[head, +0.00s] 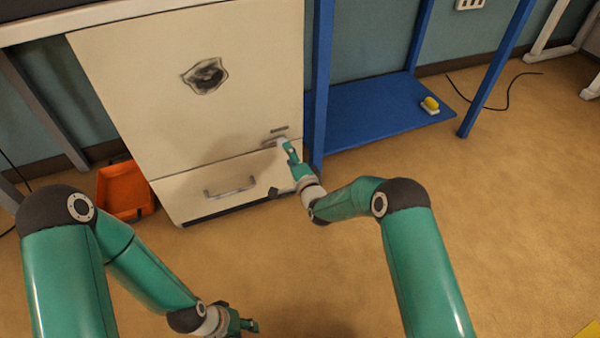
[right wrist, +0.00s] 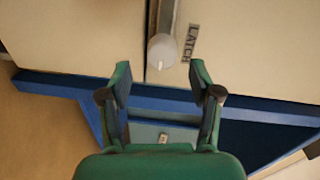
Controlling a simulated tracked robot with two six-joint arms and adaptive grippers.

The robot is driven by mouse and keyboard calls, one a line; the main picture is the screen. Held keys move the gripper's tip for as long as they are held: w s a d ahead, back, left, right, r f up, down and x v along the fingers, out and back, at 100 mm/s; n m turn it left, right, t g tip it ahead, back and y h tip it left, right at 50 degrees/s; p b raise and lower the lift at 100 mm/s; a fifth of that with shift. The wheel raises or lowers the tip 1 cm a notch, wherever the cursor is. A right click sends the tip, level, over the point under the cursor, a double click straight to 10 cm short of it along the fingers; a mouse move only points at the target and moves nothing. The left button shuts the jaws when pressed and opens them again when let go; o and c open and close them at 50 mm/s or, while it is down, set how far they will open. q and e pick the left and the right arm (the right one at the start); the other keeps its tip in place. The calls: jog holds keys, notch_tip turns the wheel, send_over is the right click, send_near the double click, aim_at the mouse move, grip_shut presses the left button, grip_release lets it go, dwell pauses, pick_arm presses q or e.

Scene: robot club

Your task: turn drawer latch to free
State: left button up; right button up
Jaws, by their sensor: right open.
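In the head view the latch (head: 271,144) is small and partly covered by my right gripper (head: 284,146). The drawer (head: 208,183) below is closed. My right gripper is open, its fingers (right wrist: 161,78) apart on either side of the latch's end, with a gap to it. My left gripper (head: 252,325) is low over the floor, its jaws too small to judge.
The drawer handle (head: 230,188) is left of the latch. A blue shelf frame (head: 370,112) stands close on the right, its post near my right gripper. A yellow-topped item (head: 430,104) lies on it. An orange bin (head: 122,193) sits left of the cabinet (head: 130,70). Floor in front is clear.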

jog(key=v, duration=0.8)
jog(key=shift+s, duration=0.1)
jog(key=shift+d, duration=0.1)
jog(key=d+r+m+h+p, duration=0.1)
jog(key=d+r+h+p, duration=0.15)
jog(key=d+p, duration=0.2)
jog(key=s+d+f+n+g+p, duration=0.15)
jog(key=s+d+f+g, duration=0.3)
jog(key=s, duration=0.45)
jog(key=s+f+n+g, duration=0.2)
jog(key=s+n+g, duration=0.2)
jog(key=s, duration=0.5)
jog(key=s+a+f+n+g+y+p, duration=0.1)
jog(key=s+f+n+g, duration=0.2)
jog(key=s, duration=0.6)
jog(key=s+f+n+g, duration=0.1)
jog(key=s+n+g, duration=0.3)
jog(key=s, duration=0.5)
notch_tip(320, 180, up, 38)
jog(key=p, duration=3.8)
jog(key=shift+a+m, duration=0.25)
jog(key=shift+m, duration=0.1)
